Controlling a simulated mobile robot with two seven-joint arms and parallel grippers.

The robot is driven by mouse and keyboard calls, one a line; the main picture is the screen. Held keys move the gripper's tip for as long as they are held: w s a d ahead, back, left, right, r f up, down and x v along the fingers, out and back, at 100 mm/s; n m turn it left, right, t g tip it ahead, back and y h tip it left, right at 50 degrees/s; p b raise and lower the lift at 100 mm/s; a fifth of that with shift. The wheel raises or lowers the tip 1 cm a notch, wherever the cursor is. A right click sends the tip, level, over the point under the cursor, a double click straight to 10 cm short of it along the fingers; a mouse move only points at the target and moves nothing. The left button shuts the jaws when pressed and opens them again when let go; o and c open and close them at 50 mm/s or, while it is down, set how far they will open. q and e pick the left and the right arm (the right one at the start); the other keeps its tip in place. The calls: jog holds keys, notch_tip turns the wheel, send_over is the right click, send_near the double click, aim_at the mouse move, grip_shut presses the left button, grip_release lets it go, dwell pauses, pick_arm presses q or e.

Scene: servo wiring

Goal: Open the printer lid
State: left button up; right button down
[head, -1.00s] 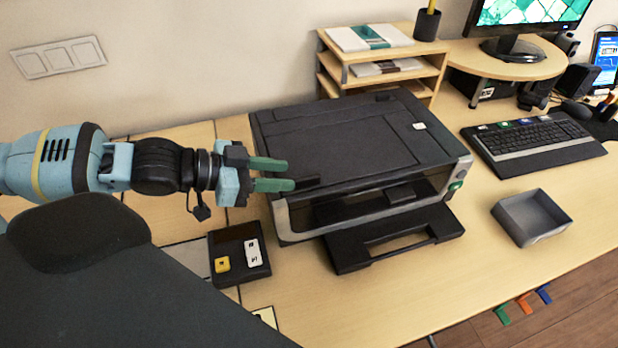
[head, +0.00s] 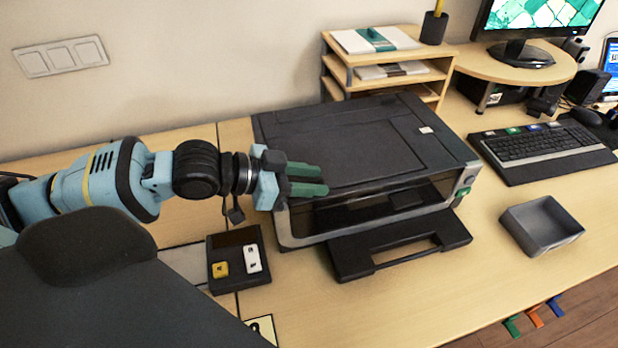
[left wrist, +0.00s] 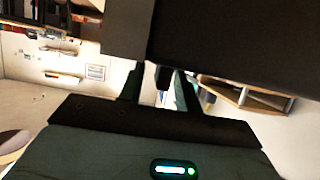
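The printer (head: 300,222) is a black and grey box on the desk. Its dark lid (head: 350,145) lies flat and closed on top. My left gripper (head: 323,180) is at the lid's front left corner, its two green fingers pointing right and apart. In the left wrist view the fingers (left wrist: 158,88) show a gap with a small dark piece between them, apparently a lid tab; I cannot tell whether they touch it. A large dark surface, apparently the printer, fills the upper part of that view. My right gripper is not in view.
The printer's output tray (head: 355,262) sticks out in front. A black box with buttons (head: 240,280) lies left of it. A wooden shelf (head: 340,72) stands behind. A grey bin (head: 540,245) and a keyboard (head: 540,142) are to the right.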

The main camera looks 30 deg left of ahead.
pick_arm(q)
grip_shut()
jog(key=shift+w+r, duration=0.1)
jog(key=shift+r, duration=0.05)
dwell(0.4)
